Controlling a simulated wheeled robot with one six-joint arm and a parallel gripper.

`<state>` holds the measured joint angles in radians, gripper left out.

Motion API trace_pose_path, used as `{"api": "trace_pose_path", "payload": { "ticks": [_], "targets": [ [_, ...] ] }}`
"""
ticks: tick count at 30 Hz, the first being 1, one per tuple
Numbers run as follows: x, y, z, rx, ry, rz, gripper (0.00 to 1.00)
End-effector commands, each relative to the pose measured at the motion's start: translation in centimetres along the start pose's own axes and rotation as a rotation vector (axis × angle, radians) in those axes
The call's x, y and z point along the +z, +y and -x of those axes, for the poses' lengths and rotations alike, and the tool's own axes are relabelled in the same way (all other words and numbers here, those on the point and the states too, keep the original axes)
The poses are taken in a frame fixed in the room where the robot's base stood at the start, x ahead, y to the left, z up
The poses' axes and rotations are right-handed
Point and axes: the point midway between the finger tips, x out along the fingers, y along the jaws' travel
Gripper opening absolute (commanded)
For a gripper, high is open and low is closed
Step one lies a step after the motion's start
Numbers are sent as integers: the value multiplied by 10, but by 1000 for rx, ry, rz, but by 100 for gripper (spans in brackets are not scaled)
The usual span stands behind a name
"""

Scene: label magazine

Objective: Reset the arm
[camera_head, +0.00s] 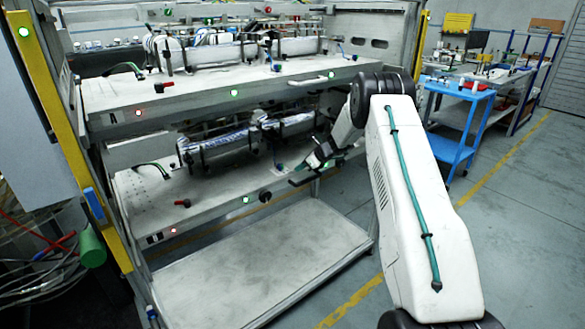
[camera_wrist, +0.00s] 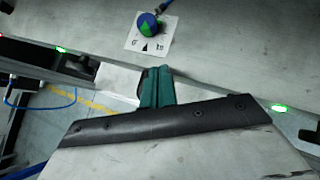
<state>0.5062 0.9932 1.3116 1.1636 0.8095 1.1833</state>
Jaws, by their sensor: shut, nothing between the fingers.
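My gripper (camera_head: 318,160) is at the right front of the lower white drawer (camera_head: 225,195), near its front edge. In the wrist view its teal fingers (camera_wrist: 157,86) are together with nothing between them. Beyond the fingertips, a round blue and green knob (camera_wrist: 150,24) sits on a white marked label on the pale panel, apart from the fingers. My arm hides part of the drawer's right side in the head view.
An upper drawer (camera_head: 200,97) with machinery stands above the lower one. A bare low platform (camera_head: 265,265) lies beneath. A yellow post (camera_head: 75,140) is at left, and a blue cart (camera_head: 455,120) stands at right. Grey floor between is open.

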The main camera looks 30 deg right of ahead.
Motion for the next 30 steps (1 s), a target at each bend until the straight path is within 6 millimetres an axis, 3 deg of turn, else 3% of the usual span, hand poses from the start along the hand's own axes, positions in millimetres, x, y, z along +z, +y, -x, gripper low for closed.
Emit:
{"api": "trace_pose_path", "payload": {
  "ticks": [1,6,12,22,26,30],
  "targets": [
    [4,-2,17,-6,-3,3,0],
    [4,0,53,-4,-2,3,0],
    [5,1,80,-1,-2,5,0],
    [4,2,87,0,-1,11,0],
    [3,5,87,16,3,96,0],
    [-28,41,82,126,60,271,0]
  ]
}}
